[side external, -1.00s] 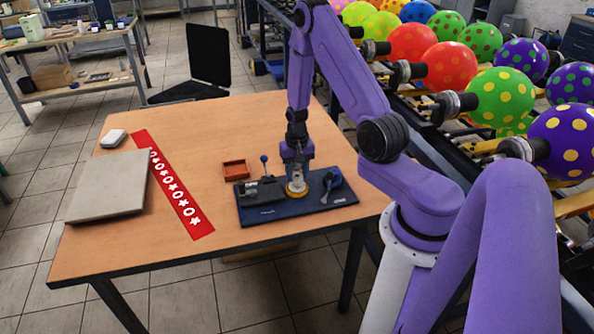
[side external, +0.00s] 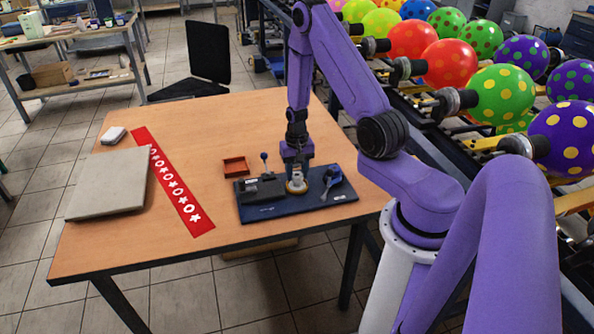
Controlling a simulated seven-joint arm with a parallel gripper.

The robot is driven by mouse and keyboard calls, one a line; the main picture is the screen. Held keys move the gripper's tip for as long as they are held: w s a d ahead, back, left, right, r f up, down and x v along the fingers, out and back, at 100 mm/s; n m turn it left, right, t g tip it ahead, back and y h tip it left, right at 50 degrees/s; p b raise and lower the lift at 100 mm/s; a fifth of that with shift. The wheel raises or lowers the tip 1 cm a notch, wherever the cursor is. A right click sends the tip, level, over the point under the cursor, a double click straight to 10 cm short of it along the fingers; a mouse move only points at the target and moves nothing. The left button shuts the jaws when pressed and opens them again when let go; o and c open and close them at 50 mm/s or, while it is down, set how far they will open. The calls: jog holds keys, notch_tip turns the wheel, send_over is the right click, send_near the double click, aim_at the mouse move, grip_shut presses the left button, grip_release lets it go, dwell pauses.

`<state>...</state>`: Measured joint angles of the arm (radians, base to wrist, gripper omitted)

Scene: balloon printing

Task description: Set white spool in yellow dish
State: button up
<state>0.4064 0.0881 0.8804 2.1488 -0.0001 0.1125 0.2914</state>
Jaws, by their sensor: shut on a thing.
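My gripper (side external: 296,170) points down over the dark blue board on the table. It is shut on the white spool (side external: 297,183), which shows small and pale below the fingers. The yellow dish (side external: 297,188) sits on the board right under the spool, and only its rim shows. The spool is at or just above the dish; I cannot tell whether it touches the bottom. The fingers hide part of the spool.
The dark blue board (side external: 290,210) also bears a dark grey block (side external: 260,190) to the left and a dark scoop-like part (side external: 333,177) to the right. An orange-red tray (side external: 236,166) lies behind. A red star strip (side external: 180,195) and a grey slab (side external: 112,182) lie at left.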

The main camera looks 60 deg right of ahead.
jog(key=o, duration=1)
notch_tip(320, 180, up, 17)
jog(key=s+a+r+n, duration=0.25)
jog(key=a+n, duration=0.35)
jog(key=a, duration=0.3)
jog(key=s+a+r+n, duration=0.25)
jog(key=a+n, duration=0.25)
jog(key=a, duration=0.5)
jog(key=s+a+r+n, duration=0.1)
jog(key=s+a+n, duration=0.1)
jog(key=s, duration=0.3)
jog(key=s+a+r+n, duration=0.1)
jog(key=s+n, duration=0.4)
jog(key=s, duration=0.1)
jog(key=s+a+r+n, duration=0.1)
jog(key=s+a+n, duration=0.1)
jog(key=s, duration=0.4)
jog(key=shift+s+a+n, duration=0.1)
jog(key=shift+a+n, duration=0.25)
jog(key=shift+n, duration=0.45)
